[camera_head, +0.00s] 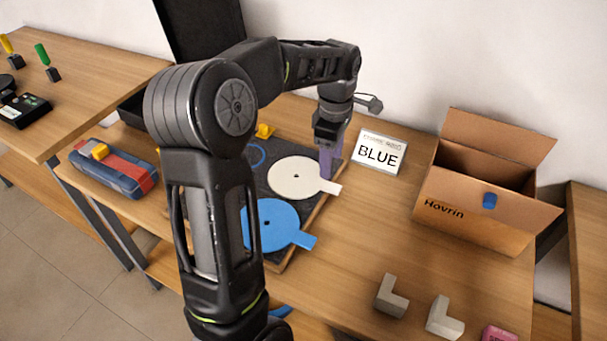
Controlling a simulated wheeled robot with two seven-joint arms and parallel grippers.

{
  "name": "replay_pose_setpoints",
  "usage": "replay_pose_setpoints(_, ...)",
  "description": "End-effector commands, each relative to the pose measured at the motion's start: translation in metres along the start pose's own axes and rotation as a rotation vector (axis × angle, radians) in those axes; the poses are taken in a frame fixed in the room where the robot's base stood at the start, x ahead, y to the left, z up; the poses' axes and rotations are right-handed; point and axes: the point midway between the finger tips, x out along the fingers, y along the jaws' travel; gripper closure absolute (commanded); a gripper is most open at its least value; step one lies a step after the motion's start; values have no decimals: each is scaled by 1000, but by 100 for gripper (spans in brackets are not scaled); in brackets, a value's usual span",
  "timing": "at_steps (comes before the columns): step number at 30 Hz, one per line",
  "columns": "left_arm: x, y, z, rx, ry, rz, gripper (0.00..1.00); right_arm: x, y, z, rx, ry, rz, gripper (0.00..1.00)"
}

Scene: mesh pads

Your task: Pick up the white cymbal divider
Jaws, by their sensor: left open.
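The white cymbal divider (295,178) is a flat round disc with a small centre hole and a tab at its right. It lies on a dark board (285,148) with a wooden edge. My left gripper (326,165) points down at the disc's right side, close to the tab. Its jaws are open, and I cannot tell whether they touch the tab. A blue divider (272,224) of the same shape lies nearer on the board, partly hidden by my left arm. My right gripper is not in view.
A sign reading BLUE (379,155) stands right of the board. An open cardboard box (471,212) stands further right. Two L-shaped blocks (391,297) and a pink item (498,334) lie at the front right. A blue and red case (115,168) lies at the left.

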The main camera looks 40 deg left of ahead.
Motion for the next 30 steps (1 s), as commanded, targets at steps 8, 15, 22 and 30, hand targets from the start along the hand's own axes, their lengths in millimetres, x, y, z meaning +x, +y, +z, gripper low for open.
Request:
replay_pose_setpoints(8, 20, 0, 0, 1, 0, -4, 43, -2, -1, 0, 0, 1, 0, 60)
replay_pose_setpoints(15, 26, 0, 1, 2, 0, 0, 43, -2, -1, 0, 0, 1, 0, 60)
replay_pose_setpoints(22, 32, 1, 0, 1, 0, -3, 43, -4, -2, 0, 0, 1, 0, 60)
replay_pose_setpoints(30, 69, 3, 1, 1, 0, -3, 43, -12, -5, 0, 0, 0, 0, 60)
